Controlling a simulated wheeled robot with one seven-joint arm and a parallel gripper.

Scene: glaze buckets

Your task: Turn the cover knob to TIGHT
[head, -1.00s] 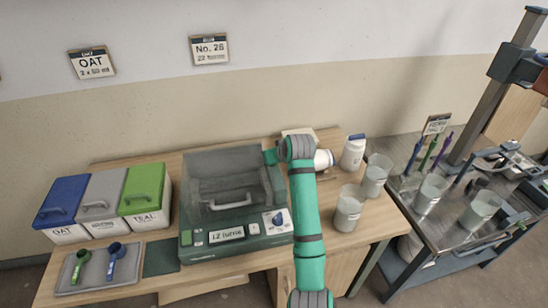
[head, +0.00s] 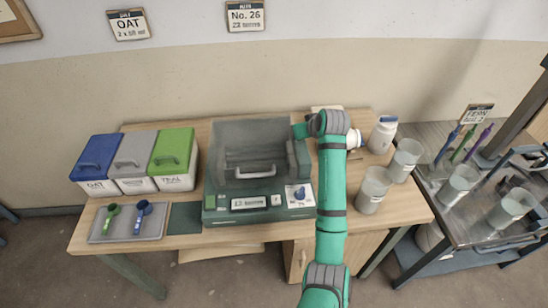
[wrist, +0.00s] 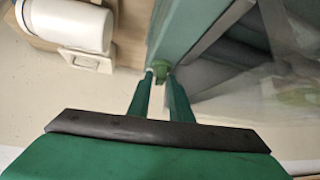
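The machine (head: 215,178) on the wooden table has a clear cover (head: 240,132) with a grey handle; the cover looks down. The small green cover knob (wrist: 161,70) shows in the wrist view on the machine's side, right at my fingertips. My gripper (wrist: 160,78) has its two green fingers close together, with a narrow gap, and the knob sits between their tips. In the head view my gripper (head: 300,130) is at the right side of the cover, and my wrist hides the knob there. I cannot read any marks at the knob or how far it is turned.
A white jar (wrist: 65,22) lies close beside the machine in the wrist view. Two translucent cups (head: 373,190) and a white bottle (head: 382,135) stand right of my arm. Lidded bins (head: 170,160) and a scoop tray (head: 97,237) are at the left.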

